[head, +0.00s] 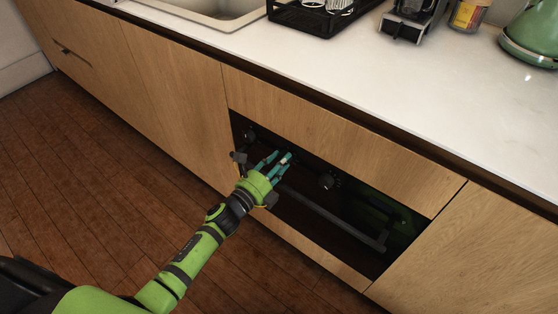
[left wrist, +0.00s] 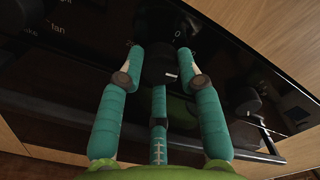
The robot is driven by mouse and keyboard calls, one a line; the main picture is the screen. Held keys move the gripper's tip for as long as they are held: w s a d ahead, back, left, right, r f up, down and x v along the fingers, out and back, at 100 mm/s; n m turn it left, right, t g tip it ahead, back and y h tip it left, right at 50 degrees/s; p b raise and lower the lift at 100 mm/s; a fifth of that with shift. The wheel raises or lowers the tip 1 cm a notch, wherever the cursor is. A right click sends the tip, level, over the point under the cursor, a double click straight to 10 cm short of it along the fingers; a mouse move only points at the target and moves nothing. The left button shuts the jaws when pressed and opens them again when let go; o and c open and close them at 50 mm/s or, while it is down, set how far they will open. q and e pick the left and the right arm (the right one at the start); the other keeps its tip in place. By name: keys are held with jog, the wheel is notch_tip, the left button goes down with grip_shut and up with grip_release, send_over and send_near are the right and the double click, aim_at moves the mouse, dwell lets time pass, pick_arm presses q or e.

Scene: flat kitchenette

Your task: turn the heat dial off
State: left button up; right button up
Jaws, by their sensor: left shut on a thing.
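The black oven front (head: 401,226) is set into the wooden cabinets and carries several dark dials. My left gripper (head: 278,160) reaches the panel above the oven's handle bar. In the left wrist view, its teal fingers (left wrist: 161,62) are shut around a black dial (left wrist: 157,72), with fingertips on both sides. A short white mark shows on the dial's face, toward its lower right. A white "0" is printed on the panel above the dial. Whether this dial is labelled heat cannot be read. My right gripper is in neither view.
Another dial (head: 327,181) sits right of the held one, and one more (head: 249,134) to the left. The handle bar (head: 330,217) runs below, in front of the oven. The wooden floor (head: 90,190) is clear.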

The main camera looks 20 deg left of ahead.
pick_arm(q)
jog(key=shift+s+d+n+p, duration=0.1)
jog(key=shift+n+p, duration=0.9)
jog(key=shift+n, duration=3)
jog(key=shift+d+n+p, duration=0.1)
jog(key=shift+n+p, duration=0.9)
jog(key=shift+n, duration=3)
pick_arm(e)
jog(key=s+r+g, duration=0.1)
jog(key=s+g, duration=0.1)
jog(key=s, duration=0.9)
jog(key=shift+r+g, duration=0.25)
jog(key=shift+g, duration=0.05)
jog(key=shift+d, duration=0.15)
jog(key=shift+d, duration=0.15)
pick_arm(q)
jog(key=o, duration=1.2)
jog(key=shift+c, duration=0.2)
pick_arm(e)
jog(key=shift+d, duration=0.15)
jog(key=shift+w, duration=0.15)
